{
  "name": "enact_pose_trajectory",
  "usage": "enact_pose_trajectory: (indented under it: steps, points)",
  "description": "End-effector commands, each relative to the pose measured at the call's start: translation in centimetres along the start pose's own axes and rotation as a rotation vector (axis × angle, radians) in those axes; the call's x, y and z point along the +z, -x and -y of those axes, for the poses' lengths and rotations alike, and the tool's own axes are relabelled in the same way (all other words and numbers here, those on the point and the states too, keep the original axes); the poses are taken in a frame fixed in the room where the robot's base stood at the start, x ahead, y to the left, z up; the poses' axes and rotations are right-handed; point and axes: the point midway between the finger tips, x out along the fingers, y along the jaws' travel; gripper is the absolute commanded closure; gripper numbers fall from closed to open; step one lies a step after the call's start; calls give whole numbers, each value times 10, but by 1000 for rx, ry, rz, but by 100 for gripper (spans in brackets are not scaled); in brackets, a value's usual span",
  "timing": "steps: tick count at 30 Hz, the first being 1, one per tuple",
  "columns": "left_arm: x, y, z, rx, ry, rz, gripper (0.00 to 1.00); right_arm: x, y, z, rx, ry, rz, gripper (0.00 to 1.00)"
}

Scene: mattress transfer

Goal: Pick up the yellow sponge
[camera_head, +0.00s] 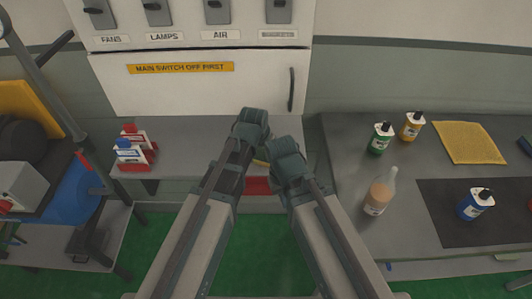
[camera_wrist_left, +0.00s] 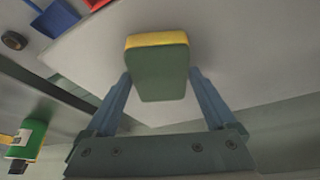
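The yellow sponge, with a green face, shows in the left wrist view (camera_wrist_left: 158,70); its green face is toward the camera and its yellow edge is at the top. The two fingers of my left gripper (camera_wrist_left: 161,72) stand apart on either side of it. Whether they touch it I cannot tell. In the head view a small yellowish piece of the sponge (camera_head: 261,164) shows between my left gripper (camera_head: 250,122) and my right gripper (camera_head: 287,152); the rest is hidden. The right gripper's fingers are hidden.
The right table (camera_head: 335,140) holds several bottles, a yellow cloth (camera_head: 468,143) and a dark mat (camera_head: 440,210). A red item (camera_head: 258,186) shows low between my arms. A cart (camera_head: 90,240) stands at far left.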

Motion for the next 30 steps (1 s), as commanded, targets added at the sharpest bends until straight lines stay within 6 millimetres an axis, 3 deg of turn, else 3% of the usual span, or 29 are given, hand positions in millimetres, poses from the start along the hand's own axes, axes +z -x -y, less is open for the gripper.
enact_pose_trajectory:
  steps: [1,11,23,30]
  points:
    - [0,0,0,0,0,0,22,0,0,0,0,0,0,100]
    - [0,0,0,0,0,0,80,0,0,0,0,0,0,100]
    - [-2,4,0,0,0,0,80,0,4,0,0,0,0,100]
    - [-8,18,1,0,1,0,80,1,20,-2,0,0,0,100]
